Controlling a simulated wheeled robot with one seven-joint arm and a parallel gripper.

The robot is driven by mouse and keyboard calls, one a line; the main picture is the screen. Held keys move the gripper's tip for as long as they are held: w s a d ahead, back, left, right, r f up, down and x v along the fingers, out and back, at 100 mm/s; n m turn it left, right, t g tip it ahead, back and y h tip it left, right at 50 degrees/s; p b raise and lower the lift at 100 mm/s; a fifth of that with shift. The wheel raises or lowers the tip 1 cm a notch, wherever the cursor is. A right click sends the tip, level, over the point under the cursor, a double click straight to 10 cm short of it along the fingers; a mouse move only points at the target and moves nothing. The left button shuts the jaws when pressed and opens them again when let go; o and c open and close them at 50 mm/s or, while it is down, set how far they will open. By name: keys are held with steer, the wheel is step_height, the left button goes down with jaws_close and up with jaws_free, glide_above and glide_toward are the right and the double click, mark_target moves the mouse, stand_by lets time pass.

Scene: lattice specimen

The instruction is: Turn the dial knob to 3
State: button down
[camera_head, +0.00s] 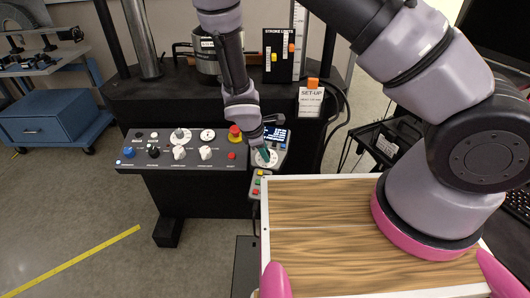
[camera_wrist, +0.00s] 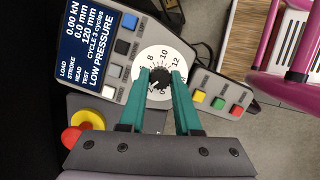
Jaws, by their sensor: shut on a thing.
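The dial knob (camera_wrist: 159,79) is a small dark knob in the middle of a white dial plate (camera_wrist: 161,54). The plate's 6, 8, 10 and 12 can be made out; the lower part is partly hidden by the fingers, and I cannot read where the knob points. My gripper (camera_wrist: 162,76) has its two teal fingers on either side of the knob, shut on it. In the head view my gripper (camera_head: 265,151) reaches down to the white dial (camera_head: 272,160) on the small control box, and the knob is hidden there.
Beside the dial is a blue display (camera_wrist: 86,42) reading LOW PRESSURE. Green, red and other buttons (camera_wrist: 218,103) lie right of it. A red and yellow emergency stop (camera_head: 235,134) and a panel of several knobs (camera_head: 178,145) stand left. A wooden board (camera_head: 320,215) lies in front.

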stand_by(0.3)
steer(key=c, duration=0.6)
jaws_free()
steer(key=v, duration=1)
steer(key=shift+r, duration=0.4)
steer(key=shift+s, duration=0.1)
